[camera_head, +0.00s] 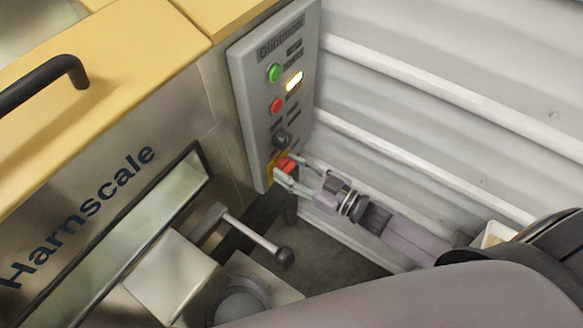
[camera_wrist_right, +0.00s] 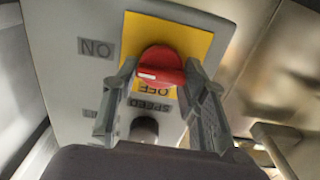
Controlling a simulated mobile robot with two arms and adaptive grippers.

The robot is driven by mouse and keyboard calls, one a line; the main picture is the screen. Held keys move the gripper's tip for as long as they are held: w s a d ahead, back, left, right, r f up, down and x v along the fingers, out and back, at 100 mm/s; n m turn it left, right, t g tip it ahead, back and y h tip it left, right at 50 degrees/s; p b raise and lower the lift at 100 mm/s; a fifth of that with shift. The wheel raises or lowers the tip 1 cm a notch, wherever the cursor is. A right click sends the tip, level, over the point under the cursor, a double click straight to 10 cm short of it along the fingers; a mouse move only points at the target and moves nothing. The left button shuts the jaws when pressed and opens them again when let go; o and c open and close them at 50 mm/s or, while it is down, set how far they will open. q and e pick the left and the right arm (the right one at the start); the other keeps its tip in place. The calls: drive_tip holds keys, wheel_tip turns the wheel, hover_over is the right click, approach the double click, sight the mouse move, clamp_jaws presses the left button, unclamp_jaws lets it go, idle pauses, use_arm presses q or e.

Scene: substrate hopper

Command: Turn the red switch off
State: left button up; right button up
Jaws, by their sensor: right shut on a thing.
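The red switch (camera_head: 287,165) sits on a yellow plate at the lower end of the grey control panel (camera_head: 247,75). In the right wrist view the red switch (camera_wrist_right: 162,66) is a round knob with a white mark on its lower left. The yellow plate (camera_wrist_right: 190,38) shows behind it. The "ON" label (camera_wrist_right: 95,48) is left of the knob and the "OFF" label (camera_wrist_right: 152,90) is just below it, both upside down. My right gripper (camera_head: 284,168) is shut on the knob, one finger on each side. My left gripper is not in view.
Above the switch, the panel carries a black knob (camera_head: 281,139), a red button (camera_head: 277,105), a lit button (camera_head: 294,80) and a green button (camera_head: 274,72). A lever with a black ball (camera_head: 284,256) stands below. A ribbed white wall (camera_head: 440,60) is close on the right.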

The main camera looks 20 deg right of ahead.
drive_tip(key=c, duration=0.4)
drive_tip(key=shift+c, duration=0.2)
drive_tip(key=shift+n, duration=0.4)
drive_tip(key=n+p, duration=0.1)
drive_tip(key=n, duration=0.6)
drive_tip(key=shift+s+a+n, duration=0.1)
drive_tip(key=shift+n, duration=0.2)
drive_tip(key=n, duration=0.3)
drive_tip(key=n+b, duration=0.1)
drive_tip(key=n, duration=0.5)
drive_tip(key=shift+f, duration=0.25)
drive_tip(key=shift+n, duration=0.4)
